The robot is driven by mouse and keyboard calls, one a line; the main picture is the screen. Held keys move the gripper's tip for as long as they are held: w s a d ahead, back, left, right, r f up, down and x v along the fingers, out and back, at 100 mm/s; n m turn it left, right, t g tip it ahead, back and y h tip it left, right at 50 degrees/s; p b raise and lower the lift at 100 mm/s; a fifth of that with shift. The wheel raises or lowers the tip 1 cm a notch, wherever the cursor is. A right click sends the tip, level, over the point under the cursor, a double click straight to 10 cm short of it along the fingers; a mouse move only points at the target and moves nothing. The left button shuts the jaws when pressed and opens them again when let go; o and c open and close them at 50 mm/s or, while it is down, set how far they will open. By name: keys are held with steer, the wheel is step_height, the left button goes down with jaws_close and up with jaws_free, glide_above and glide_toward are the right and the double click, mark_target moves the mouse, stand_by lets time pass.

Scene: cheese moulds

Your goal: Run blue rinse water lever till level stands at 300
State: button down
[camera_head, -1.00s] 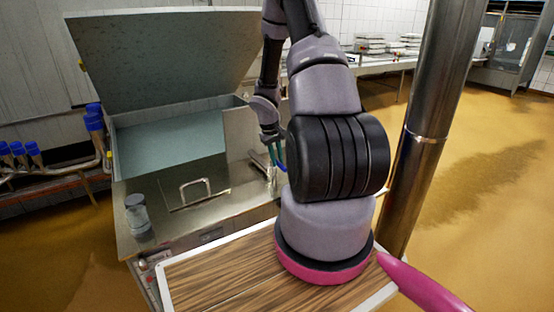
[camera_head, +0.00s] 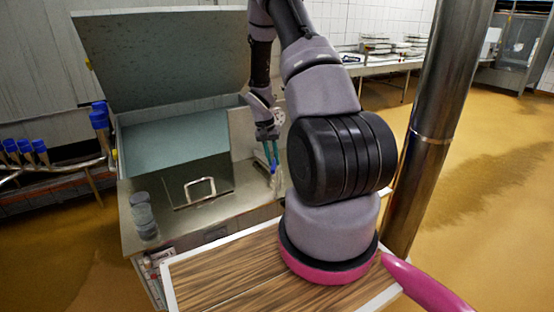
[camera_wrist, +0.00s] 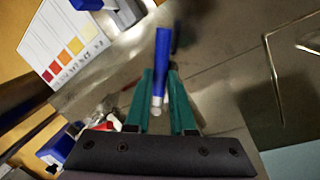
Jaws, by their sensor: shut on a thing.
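My gripper (camera_wrist: 160,95) has two green fingers, one on each side of a blue lever (camera_wrist: 162,65) with a pale metal end. The fingers are shut on it. In the head view my gripper (camera_head: 270,152) is over the right rear of the steel worktop beside the open vat (camera_head: 172,150). A small blue piece of the lever (camera_head: 273,168) shows at the fingertips. A level reading of 300 cannot be made out in either view.
Clear cylindrical vessels (camera_head: 143,215) stand at the worktop's left side. A metal handle (camera_head: 200,188) rises from a plate. A steel column (camera_head: 435,120) stands at right. Blue-capped fittings (camera_head: 98,118) are at left. A colour chart (camera_wrist: 65,45) shows in the wrist view.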

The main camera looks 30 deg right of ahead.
steer(key=shift+w+a+m+g+y, duration=0.25)
steer(key=shift+w+m, duration=0.5)
steer(key=shift+m, duration=1)
steer(key=shift+w+a+m+g+y, duration=0.1)
steer(key=shift+w+a+m+y, duration=0.5)
steer(key=shift+m, duration=1.1)
steer(key=shift+w+a+m+g+y, duration=0.15)
steer(key=shift+w+m, duration=0.75)
steer(key=shift+m, duration=0.85)
steer(key=c, duration=0.8)
jaws_free()
steer(key=shift+o, duration=0.2)
steer(key=shift+r, duration=0.1)
step_height(320, 180, up, 10)
steer(key=w, duration=0.2)
steer(key=shift+r, duration=0.25)
